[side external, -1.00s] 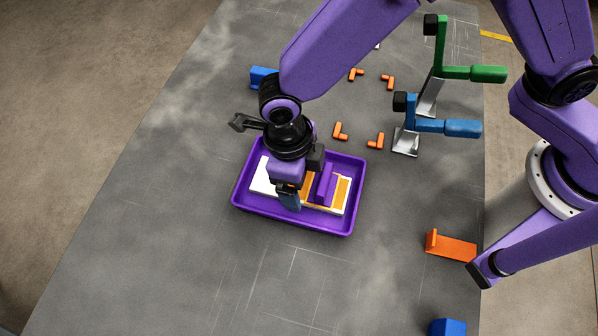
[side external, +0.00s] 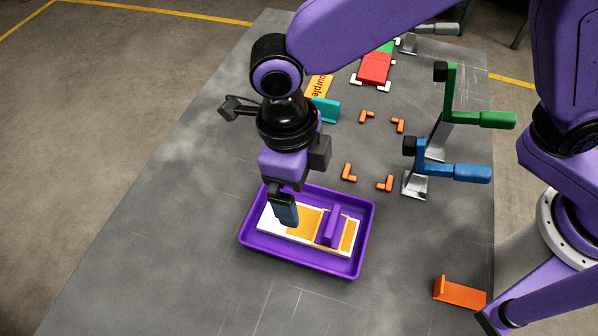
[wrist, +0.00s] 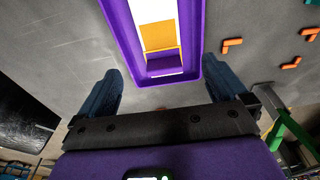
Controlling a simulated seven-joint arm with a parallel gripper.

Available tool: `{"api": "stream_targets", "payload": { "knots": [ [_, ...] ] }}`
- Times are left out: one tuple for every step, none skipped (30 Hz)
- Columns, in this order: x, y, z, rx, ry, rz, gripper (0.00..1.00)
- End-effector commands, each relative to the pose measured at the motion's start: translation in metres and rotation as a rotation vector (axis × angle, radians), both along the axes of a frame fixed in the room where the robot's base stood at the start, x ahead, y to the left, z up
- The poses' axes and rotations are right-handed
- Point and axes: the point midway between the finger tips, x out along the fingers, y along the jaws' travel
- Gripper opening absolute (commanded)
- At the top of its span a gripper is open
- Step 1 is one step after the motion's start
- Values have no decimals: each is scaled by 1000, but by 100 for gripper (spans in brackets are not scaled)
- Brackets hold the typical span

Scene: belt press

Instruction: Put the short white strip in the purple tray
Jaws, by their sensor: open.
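The white strip (side external: 268,217) lies inside the purple tray (side external: 368,234), within its walls. It has orange areas on top and a purple upright grip piece (side external: 332,227) towards its right end. Both the strip (wrist: 153,10) and the tray (wrist: 123,35) also show in the wrist view. My gripper (side external: 285,211) is over the left part of the tray, pointing down, and its fingers hide part of the strip. In the wrist view my gripper (wrist: 166,88) has its two dark fingers wide apart with nothing between them.
A blue-handled clamp (side external: 450,171) and a green-handled clamp (side external: 480,119) stand right of the tray. Several orange corner pieces (side external: 348,173) lie behind it. A red and green strip (side external: 375,67) and a teal bracket (side external: 326,109) are farther back. An orange bracket (side external: 461,293) is at front right.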

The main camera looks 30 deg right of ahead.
Motion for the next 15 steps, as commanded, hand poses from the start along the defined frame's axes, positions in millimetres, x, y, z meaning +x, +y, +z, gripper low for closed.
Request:
{"api": "stream_targets", "payload": {
  "knots": [
    [0, 1, 5, 1, -1, 1, 100],
    [1, 1, 8, 1, -1, 1, 100],
    [1, 1, 10, 1, -1, 1, 100],
    [1, 1, 12, 0, 0, 1, 100],
    [1, 1, 13, 0, 0, 1, 100],
    [1, 1, 14, -1, 0, 1, 100],
    [1, 1, 14, -1, 0, 1, 100],
    [1, 1, 15, -1, 0, 1, 100],
    [1, 1, 15, -1, 0, 1, 100],
    [1, 1, 15, -1, 0, 1, 100],
    [1, 1, 15, -1, 0, 1, 100],
    [1, 1, 15, -1, 0, 1, 100],
    [1, 1, 15, -1, 0, -1, 100],
    [1, 0, 15, -1, -1, -6, 100],
    [2, -2, 16, -1, -2, -21, 100]
  ]
}}
